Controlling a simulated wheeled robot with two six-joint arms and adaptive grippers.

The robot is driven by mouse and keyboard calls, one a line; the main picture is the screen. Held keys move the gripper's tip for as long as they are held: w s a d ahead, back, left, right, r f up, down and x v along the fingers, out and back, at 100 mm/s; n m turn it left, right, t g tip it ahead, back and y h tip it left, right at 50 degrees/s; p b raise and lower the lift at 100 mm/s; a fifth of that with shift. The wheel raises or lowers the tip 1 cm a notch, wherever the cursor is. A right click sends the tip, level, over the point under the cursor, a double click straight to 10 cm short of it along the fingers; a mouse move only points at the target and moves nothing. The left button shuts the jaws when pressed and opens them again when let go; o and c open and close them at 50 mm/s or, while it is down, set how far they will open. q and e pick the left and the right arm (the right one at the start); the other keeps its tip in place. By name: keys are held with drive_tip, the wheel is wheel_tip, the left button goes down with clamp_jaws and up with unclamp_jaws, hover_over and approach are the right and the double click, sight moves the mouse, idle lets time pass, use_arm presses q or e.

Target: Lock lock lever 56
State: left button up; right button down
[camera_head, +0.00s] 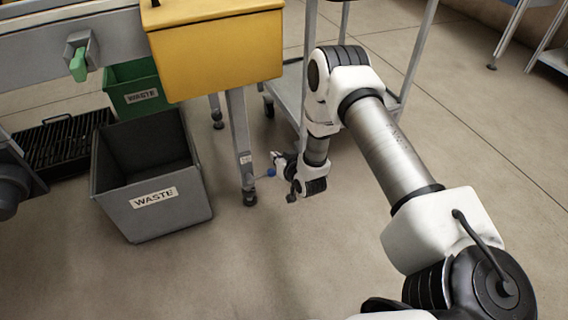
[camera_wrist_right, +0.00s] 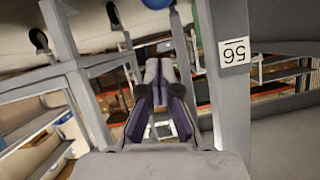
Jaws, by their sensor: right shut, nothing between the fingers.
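A grey table leg (camera_head: 238,135) with a small white label stands left of my right gripper (camera_head: 283,163) in the head view. In the right wrist view the label 56 (camera_wrist_right: 234,52) is readable on a grey post (camera_wrist_right: 228,100). A blue ball knob (camera_head: 271,172), apparently the lever's end, shows beside the gripper, low by the leg. The knob also shows at the top edge of the right wrist view (camera_wrist_right: 158,4). My right gripper's fingers (camera_wrist_right: 165,68) are shut and empty, below the knob in that picture. Contact cannot be told. My left gripper is out of view.
A yellow box (camera_head: 215,50) hangs above. A grey wheeled rack (camera_head: 290,92) stands behind my right arm. The floor in front is clear.

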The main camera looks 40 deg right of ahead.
sight(264, 175)
drive_tip(key=f+b, duration=0.1)
drive_tip(key=f, duration=0.1)
drive_tip(key=f+b, duration=0.1)
drive_tip(key=f, duration=0.1)
drive_tip(key=shift+a+f, duration=0.1)
drive_tip(key=shift+a, duration=0.3)
drive_tip(key=shift+s, duration=0.1)
